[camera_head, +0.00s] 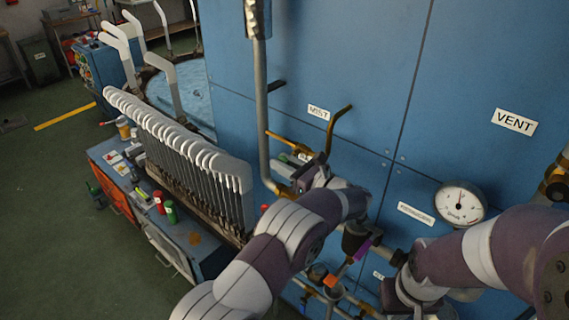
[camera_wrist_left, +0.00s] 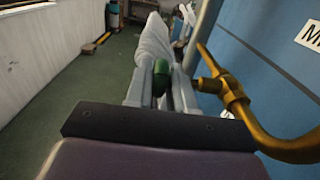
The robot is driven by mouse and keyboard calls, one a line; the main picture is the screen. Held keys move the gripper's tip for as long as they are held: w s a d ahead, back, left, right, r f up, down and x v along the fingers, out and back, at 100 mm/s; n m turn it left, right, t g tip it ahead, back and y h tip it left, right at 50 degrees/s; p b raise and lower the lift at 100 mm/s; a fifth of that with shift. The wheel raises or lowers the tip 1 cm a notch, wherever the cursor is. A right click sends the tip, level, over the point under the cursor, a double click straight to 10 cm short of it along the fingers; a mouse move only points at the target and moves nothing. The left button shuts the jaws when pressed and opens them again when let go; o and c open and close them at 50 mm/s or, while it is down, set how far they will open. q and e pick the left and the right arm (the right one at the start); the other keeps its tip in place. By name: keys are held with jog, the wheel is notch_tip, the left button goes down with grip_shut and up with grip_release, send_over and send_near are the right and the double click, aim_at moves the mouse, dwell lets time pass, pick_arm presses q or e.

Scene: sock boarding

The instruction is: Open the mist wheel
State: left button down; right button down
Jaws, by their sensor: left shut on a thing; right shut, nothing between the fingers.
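The MIST label (camera_head: 318,112) is on the blue cabinet wall, with brass pipework (camera_head: 340,122) beside and below it. My left gripper (camera_head: 292,160) is below that label. The brass fitting (camera_wrist_left: 228,88) stands just right of the fingers. The wheel is mostly hidden by my gripper in the head view. My right gripper (camera_head: 390,296) is low at the right, shut and empty, near lower pipework; its fingertips are hard to make out.
A row of white sock boards (camera_head: 175,135) stands left of my left arm, above a bench (camera_head: 105,148) with cans. A gauge (camera_head: 460,203) and a VENT label (camera_head: 514,122) are at right. A grey vertical pipe (camera_head: 261,110) runs close to my left gripper.

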pick_arm(q)
jog(key=shift+f+b, duration=0.15)
jog(key=shift+b, duration=0.25)
jog(key=g+h+b, duration=0.1)
jog(key=h+b, duration=0.1)
jog(key=b, duration=0.2)
jog(key=shift+f+g, duration=0.15)
jog(key=shift+g, duration=0.15)
jog(key=shift+h+b, duration=0.3)
jog(key=shift+b, duration=0.15)
jog(key=shift+r+g+h, duration=0.3)
jog(key=shift+g+h, duration=0.3)
jog(key=shift+s+g+h+p, duration=0.1)
jog(key=shift+g+h+p, duration=0.35)
jog(key=shift+h, duration=0.35)
jog(key=shift+d+g, duration=0.1)
jog(key=shift+g, duration=0.15)
jog(key=shift+f, duration=0.1)
